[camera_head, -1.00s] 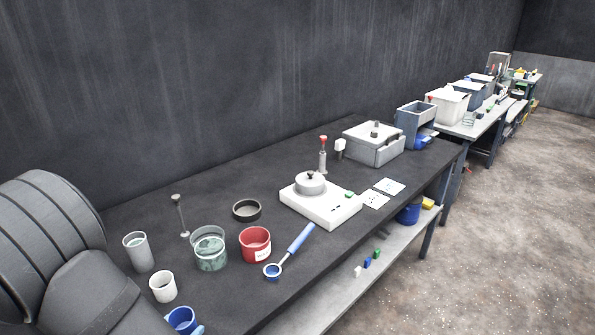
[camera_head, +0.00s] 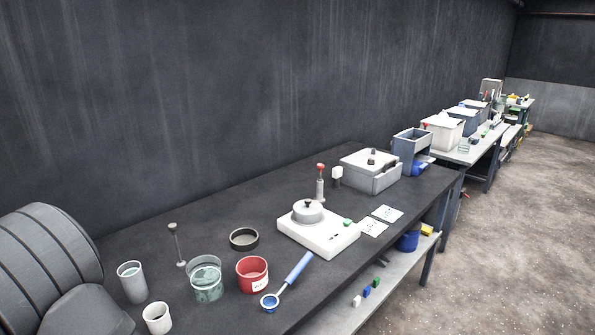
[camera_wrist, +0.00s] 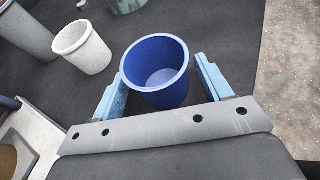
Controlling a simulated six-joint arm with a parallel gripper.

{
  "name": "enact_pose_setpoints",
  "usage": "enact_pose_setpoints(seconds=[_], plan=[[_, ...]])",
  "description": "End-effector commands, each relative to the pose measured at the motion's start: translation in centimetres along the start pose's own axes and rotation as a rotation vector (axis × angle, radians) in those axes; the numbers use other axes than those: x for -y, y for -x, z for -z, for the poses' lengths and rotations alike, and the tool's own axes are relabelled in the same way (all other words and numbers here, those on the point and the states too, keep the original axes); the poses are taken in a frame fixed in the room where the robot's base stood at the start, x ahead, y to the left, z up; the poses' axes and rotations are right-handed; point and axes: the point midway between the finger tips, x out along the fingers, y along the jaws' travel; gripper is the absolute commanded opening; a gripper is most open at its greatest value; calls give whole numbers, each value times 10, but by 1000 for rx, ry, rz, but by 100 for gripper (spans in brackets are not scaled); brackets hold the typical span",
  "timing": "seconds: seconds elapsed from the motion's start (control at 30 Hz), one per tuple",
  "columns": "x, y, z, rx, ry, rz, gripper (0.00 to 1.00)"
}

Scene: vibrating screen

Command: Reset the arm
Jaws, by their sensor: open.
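My gripper (camera_wrist: 159,70) shows in the wrist view with its two light blue fingers spread apart. A blue cup (camera_wrist: 158,52) stands upright between the fingers or just beyond them. A gap shows between the cup and the right finger; whether the left finger touches it I cannot tell. The cup's inside looks empty. In the head view, my dark grey arm fills the lower left corner, and neither the gripper nor the blue cup is in view.
A white cup (camera_head: 157,319), a grey beaker (camera_head: 132,283), a glass jar (camera_head: 206,281) and a red cup (camera_head: 252,273) stand near the arm. A blue-handled scoop (camera_head: 288,281) lies near the table (camera_head: 200,226) edge. A white device (camera_head: 318,238) stands farther back.

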Motion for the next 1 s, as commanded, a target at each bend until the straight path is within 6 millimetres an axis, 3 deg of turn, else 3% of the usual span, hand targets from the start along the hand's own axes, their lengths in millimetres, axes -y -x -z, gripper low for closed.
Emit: enact_pose_setpoints(seconds=[0.73, 1.0], plan=[[0, 106, 0, -1, 1, -3, 71], [1, 64, 0, -1, 0, 6, 71]])
